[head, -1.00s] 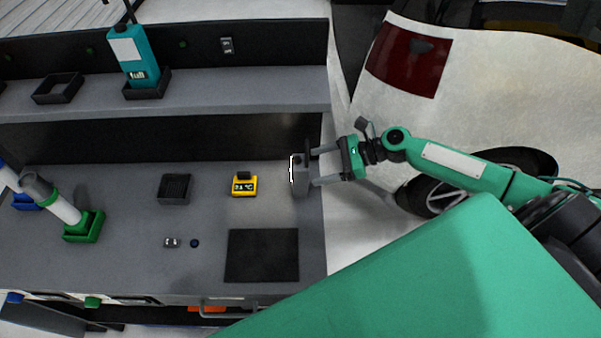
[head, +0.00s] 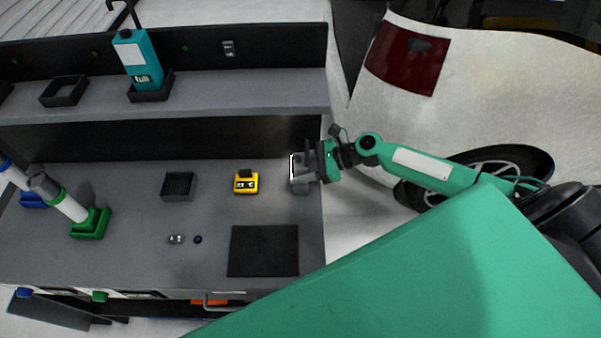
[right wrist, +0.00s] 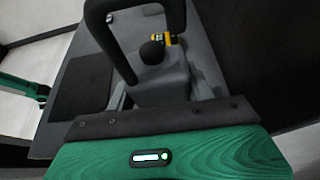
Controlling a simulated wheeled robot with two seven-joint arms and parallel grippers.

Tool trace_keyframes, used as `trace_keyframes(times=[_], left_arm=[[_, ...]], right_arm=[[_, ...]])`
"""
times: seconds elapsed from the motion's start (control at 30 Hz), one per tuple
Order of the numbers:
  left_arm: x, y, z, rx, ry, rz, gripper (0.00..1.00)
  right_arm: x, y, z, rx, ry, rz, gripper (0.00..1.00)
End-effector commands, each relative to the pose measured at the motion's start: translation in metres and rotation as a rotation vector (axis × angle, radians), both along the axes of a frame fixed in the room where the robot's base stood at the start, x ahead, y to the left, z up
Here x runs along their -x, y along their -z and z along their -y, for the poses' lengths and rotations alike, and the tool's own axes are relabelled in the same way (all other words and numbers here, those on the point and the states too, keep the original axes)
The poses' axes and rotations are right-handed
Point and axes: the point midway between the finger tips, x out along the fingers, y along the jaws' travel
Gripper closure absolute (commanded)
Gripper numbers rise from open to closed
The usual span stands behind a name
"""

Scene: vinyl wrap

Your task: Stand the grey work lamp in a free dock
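The grey work lamp (head: 299,181) stands upright near the right end of the counter, its white light panel facing left. My right gripper (head: 303,171) has its fingers on both sides of the lamp. In the right wrist view the lamp's grey body (right wrist: 160,88), with a black handle and round black knob, is between the spread fingers; I see no clear grip. Two empty black docks show: one on the shelf (head: 63,91) and a ribbed black holder on the counter (head: 178,186), though I cannot tell whether the latter is a dock. My left gripper is out of view.
A teal device (head: 139,62) stands in a shelf dock. A yellow meter (head: 246,183) sits left of the lamp. A black mat (head: 263,251) lies in front. Green (head: 90,224) and blue holders with white-bodied tools stand at left. A metal nut and dark knob lie mid-counter.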

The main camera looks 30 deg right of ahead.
Motion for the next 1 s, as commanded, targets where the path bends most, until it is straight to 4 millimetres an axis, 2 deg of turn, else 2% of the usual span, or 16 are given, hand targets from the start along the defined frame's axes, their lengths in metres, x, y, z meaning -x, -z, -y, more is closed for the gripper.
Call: trace_keyframes(times=[0.03,0.13,0.2,0.47,0.63,0.97,1.0], left_arm=[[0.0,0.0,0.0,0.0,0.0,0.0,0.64],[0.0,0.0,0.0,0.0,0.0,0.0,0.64],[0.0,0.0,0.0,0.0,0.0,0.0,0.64],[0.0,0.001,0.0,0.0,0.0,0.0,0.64],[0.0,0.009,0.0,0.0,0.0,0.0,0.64],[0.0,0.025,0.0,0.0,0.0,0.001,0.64],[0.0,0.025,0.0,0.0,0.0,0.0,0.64]], right_arm=[[0.0,0.0,0.0,0.0,0.0,0.0,0.57],[0.0,0.0,0.0,0.0,0.0,0.0,0.77],[0.0,-0.001,0.0,0.0,0.0,0.001,0.86],[0.0,-0.002,0.0,0.0,0.001,0.002,0.86],[0.003,-0.007,-0.001,0.001,-0.001,0.004,0.86],[0.003,-0.072,-0.001,0.002,-0.003,0.007,0.86],[0.013,-0.069,-0.006,0.002,-0.003,-0.001,0.86]])
